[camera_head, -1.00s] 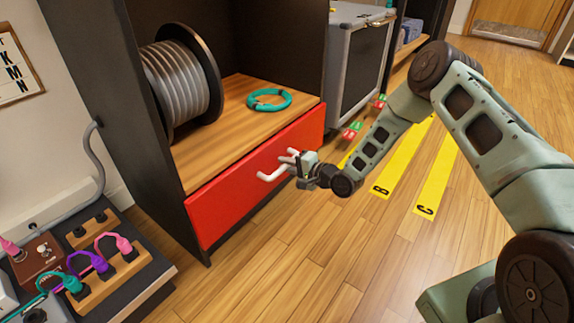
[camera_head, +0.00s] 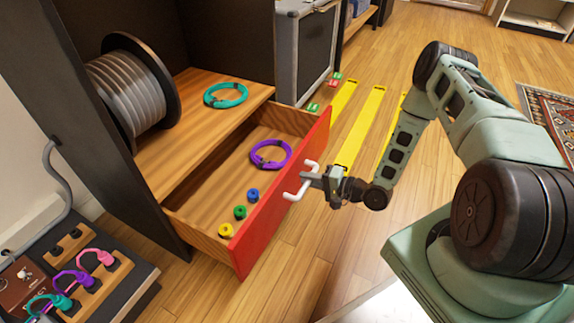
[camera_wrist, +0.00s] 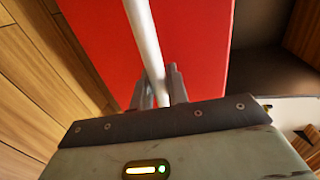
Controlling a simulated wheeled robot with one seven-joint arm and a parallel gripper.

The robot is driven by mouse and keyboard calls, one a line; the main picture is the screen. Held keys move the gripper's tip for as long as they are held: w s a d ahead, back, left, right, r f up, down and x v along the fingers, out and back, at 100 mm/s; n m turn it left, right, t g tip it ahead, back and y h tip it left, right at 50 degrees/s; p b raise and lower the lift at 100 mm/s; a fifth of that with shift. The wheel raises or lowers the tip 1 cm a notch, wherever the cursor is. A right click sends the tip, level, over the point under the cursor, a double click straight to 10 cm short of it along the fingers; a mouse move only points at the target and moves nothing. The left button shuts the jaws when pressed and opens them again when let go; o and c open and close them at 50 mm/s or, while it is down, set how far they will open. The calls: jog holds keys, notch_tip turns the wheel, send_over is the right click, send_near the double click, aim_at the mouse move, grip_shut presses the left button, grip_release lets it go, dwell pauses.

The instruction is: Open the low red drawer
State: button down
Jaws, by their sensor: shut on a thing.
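The low red drawer (camera_head: 284,195) stands pulled well out of the dark cabinet, and its wooden inside shows. Its white bar handle (camera_head: 301,187) is on the red front. My gripper (camera_head: 318,178) is at the handle, and in the wrist view its fingers (camera_wrist: 158,88) are shut around the white bar (camera_wrist: 143,40) in front of the red panel. Inside the drawer lie a purple cable coil (camera_head: 270,155) and small blue (camera_head: 253,195), green (camera_head: 240,212) and yellow (camera_head: 226,230) round pieces.
A cable reel (camera_head: 132,92) and a teal coil (camera_head: 226,95) sit on the shelf above the drawer. An amplifier cabinet (camera_head: 304,52) stands behind. Yellow floor strips (camera_head: 360,130) lie beyond the drawer. A low stand with coloured cables (camera_head: 85,280) is at the lower left.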

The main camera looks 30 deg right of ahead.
jog(key=f+p+v, duration=0.1)
jog(key=v, duration=0.6)
jog(key=shift+s+d+f, duration=0.25)
jog(key=c, duration=1.4)
grip_release()
jog(key=shift+c, duration=0.2)
jog(key=p+v, duration=0.6)
jog(key=v, duration=1.1)
jog(key=shift+s, duration=0.2)
jog(key=shift+d, duration=0.1)
